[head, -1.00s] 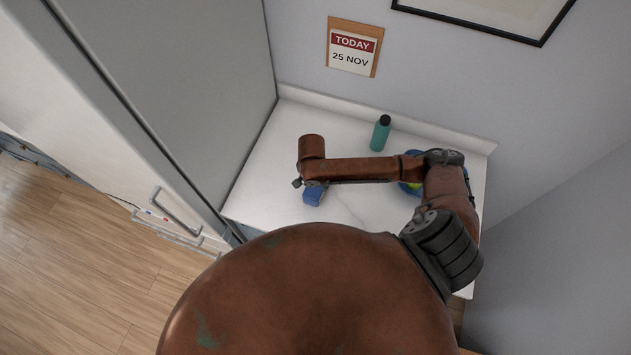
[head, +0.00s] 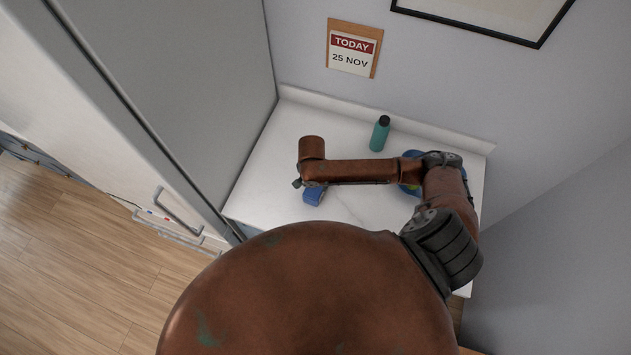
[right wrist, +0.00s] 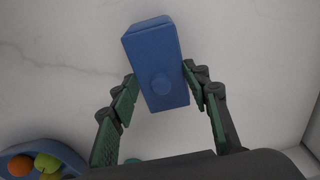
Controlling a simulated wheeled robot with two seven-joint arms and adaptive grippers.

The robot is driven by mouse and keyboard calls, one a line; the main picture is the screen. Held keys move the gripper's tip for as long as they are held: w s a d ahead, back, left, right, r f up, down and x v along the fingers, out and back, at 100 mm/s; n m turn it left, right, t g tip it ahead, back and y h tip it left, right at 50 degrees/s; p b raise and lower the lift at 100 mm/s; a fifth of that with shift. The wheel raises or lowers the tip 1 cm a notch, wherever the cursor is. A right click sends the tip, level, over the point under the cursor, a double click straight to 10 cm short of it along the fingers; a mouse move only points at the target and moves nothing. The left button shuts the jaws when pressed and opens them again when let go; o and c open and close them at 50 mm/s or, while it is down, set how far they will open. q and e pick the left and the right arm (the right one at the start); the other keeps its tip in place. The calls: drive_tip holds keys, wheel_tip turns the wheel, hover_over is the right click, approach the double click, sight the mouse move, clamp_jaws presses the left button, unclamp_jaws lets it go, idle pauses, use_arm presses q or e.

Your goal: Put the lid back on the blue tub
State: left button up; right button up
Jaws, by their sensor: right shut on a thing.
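A blue box-shaped piece (head: 313,198) with a round knob sits at the left part of the white counter. It fills the middle of the right wrist view (right wrist: 155,55), slightly tilted in the picture. My right gripper (right wrist: 160,84) has its green-padded fingers against both long sides of this piece, with the knob between them. I cannot tell whether the piece is the lid alone or the lid with the tub beneath it. In the head view my right arm hides most of the fingers. My left gripper is not in view.
A blue bowl (right wrist: 68,156) with several round fruits stands on the counter (head: 265,185), partly behind my arm in the head view. A teal bottle (head: 380,134) with a black cap stands near the back wall. A tall grey panel (head: 190,80) bounds the left side.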

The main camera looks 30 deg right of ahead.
drive_tip(key=o, duration=1.1)
drive_tip(key=shift+o, duration=0.6)
drive_tip(key=o, duration=0.4)
drive_tip(key=shift+c, duration=0.2)
drive_tip(key=shift+r+p, duration=1.25)
drive_tip(key=shift+p, duration=0.4)
drive_tip(key=shift+r+p, duration=0.55)
drive_tip(key=shift+r, duration=1.7)
drive_tip(key=shift+c, duration=0.7)
